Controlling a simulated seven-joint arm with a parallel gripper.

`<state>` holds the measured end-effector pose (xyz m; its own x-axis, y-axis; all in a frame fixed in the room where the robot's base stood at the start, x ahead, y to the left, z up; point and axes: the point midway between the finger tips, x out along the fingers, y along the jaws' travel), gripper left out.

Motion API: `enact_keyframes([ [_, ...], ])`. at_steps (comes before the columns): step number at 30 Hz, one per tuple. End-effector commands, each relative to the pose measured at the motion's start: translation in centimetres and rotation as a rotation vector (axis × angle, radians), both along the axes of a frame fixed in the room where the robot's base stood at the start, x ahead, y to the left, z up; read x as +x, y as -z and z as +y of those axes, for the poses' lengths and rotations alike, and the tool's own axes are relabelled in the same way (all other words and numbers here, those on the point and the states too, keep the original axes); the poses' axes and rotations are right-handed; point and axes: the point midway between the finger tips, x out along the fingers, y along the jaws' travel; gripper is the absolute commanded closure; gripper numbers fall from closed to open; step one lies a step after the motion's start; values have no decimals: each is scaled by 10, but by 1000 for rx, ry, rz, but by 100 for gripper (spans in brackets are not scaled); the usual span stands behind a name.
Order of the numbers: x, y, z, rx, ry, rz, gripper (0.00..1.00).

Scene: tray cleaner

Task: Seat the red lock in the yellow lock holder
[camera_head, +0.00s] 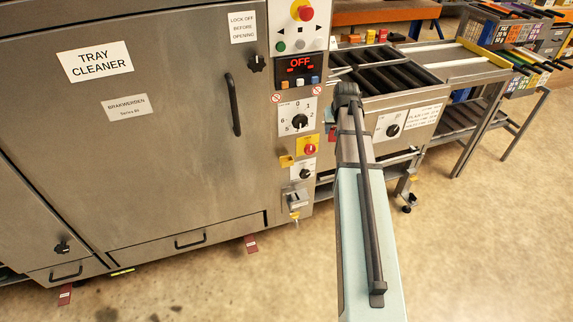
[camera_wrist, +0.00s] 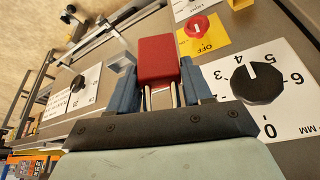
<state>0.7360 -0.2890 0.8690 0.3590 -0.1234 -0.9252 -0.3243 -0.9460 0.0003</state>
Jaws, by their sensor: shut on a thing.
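The red lock (camera_wrist: 157,58) is a red block with a pale metal shackle, seen in the wrist view. My gripper (camera_wrist: 161,80) is shut on it, with a blue finger on each side. The shackle lies between the fingers and the red body sticks out beyond them. A small yellow piece, which looks like the yellow lock holder (camera_head: 286,161), sits on the machine's control column, lower left of the red switch. I cannot make the holder out in the wrist view.
A red OFF switch (camera_wrist: 197,27) on a yellow plate and a black numbered dial (camera_wrist: 258,83) are close to the gripper in the wrist view. The tray cleaner (camera_head: 170,130) fills the left. A roller table (camera_head: 395,85) stands behind my arm. The floor at right is clear.

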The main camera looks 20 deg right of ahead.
Motion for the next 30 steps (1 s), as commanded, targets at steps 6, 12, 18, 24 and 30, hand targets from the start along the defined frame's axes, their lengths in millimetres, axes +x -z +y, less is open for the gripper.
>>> enact_keyframes([
  [6,-30,-6,90,0,-58,-4,84],
  [12,-47,-9,156,-1,-131,-4,84],
  [18,-55,-7,202,0,-193,-3,84],
  [24,-46,7,233,0,-250,-1,84],
  [30,-17,32,226,1,-263,0,84],
])
